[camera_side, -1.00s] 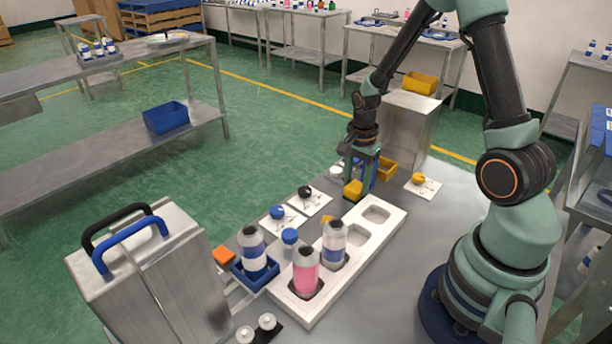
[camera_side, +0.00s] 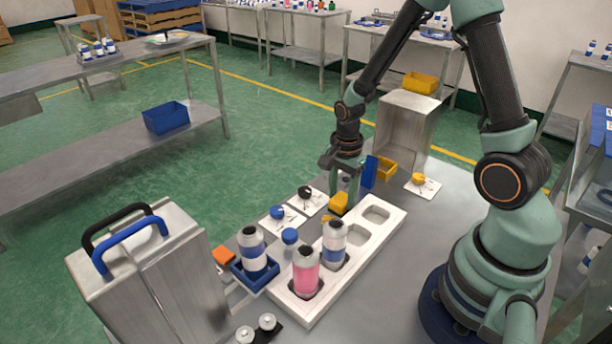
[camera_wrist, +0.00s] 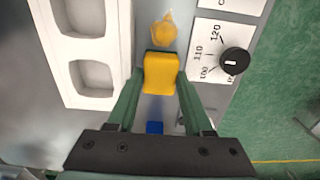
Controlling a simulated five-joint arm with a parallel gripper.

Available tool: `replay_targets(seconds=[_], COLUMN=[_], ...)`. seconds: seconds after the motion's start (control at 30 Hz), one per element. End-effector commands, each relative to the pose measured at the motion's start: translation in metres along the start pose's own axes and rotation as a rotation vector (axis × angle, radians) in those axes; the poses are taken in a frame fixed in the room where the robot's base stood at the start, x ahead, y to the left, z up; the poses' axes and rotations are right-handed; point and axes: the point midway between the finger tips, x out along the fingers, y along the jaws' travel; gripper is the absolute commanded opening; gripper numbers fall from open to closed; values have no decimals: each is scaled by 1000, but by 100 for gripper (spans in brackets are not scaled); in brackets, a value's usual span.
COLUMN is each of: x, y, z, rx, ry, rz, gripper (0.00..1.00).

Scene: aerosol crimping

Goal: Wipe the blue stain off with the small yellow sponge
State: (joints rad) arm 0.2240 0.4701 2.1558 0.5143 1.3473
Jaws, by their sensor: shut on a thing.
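My gripper (camera_side: 340,199) is shut on the small yellow sponge (camera_side: 338,204), which sits low beside the white tray. In the wrist view the sponge (camera_wrist: 161,73) is between both fingertips. Whether it touches the table is unclear. A yellow-orange smear (camera_wrist: 164,30) lies on the table just ahead of the sponge; it also shows in the side view (camera_side: 326,219).
The white tray (camera_side: 384,234) holds a pink bottle (camera_side: 306,270) and a blue-banded bottle (camera_side: 334,240). A black dial (camera_side: 305,192) and a blue dial (camera_side: 277,212) stand left of the sponge. A blue upright piece (camera_side: 370,171) and a yellow bin (camera_side: 386,168) stand behind.

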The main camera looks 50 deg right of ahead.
Motion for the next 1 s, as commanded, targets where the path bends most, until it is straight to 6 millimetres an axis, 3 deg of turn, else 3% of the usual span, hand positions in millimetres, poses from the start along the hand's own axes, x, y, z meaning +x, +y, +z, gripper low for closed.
replay_targets(seconds=[0.27,1.0], x=[-1,1], y=[1,1], z=[0,-44], rx=[0,5], ry=[-1,-1], rz=[3,2], gripper=[6,6])
